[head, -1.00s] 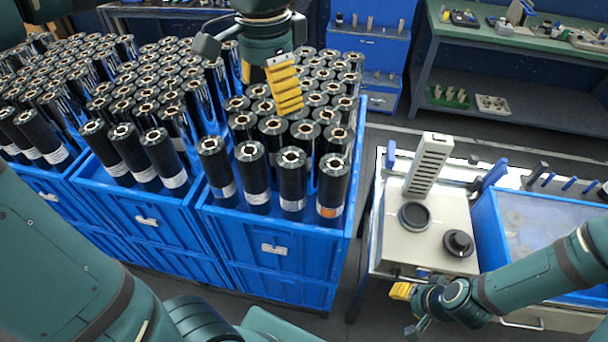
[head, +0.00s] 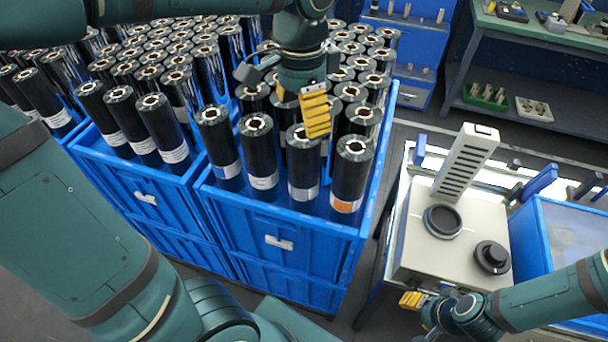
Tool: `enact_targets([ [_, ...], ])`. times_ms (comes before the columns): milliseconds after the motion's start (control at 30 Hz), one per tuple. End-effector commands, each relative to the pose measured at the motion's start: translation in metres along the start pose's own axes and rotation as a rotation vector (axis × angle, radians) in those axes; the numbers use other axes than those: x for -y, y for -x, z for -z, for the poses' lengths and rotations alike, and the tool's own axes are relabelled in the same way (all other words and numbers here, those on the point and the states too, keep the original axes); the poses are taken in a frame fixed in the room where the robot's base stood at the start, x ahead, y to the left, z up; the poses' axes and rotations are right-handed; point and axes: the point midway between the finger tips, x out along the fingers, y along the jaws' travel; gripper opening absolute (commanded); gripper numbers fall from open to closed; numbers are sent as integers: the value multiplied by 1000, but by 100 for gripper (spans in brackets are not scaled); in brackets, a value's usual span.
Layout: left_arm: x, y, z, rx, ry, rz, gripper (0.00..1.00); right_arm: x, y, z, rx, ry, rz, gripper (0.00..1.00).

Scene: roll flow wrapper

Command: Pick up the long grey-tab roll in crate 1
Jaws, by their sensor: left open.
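Three blue crates full of black rolls stand side by side; no crate number is readable. In the right-hand crate (head: 290,222), the front row has a blue-tab roll (head: 217,140), a roll with a whitish-grey tab (head: 258,150), another with a grey tab (head: 303,165) and an orange-tab roll (head: 352,170). I cannot tell which is the long grey-tab roll. My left gripper (head: 297,105) is open, pointing down over this crate just behind the front row, with a yellow pad over the rolls. It hides some tops. My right gripper (head: 418,316) is open and empty beside the machine.
A pale machine (head: 440,260) with an upright slotted column (head: 467,160) and round black knobs stands right of the crates. A blue bin (head: 570,235) is beyond it. A green-topped workbench (head: 545,35) is at the back right. A floor gap separates crate and machine.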

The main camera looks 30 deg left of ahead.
Motion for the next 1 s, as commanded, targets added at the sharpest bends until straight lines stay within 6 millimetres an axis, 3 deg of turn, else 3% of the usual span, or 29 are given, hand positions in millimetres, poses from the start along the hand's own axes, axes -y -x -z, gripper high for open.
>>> enact_targets([
  [167,0,-11,0,0,0,0,80,-1,-3,-1,3,1,0,47],
  [500,1,-55,4,1,0,-1,80,-6,-15,-7,14,4,2,47],
  [800,2,-58,4,0,0,0,80,-5,-14,-7,16,4,2,47],
  [833,2,-58,4,0,1,0,77,-5,-14,-7,16,4,2,47],
  [900,2,-58,4,0,0,0,52,-5,-14,-7,16,4,2,47],
  [1000,2,-58,4,-1,0,0,24,-5,-14,-7,16,4,2,47],
])
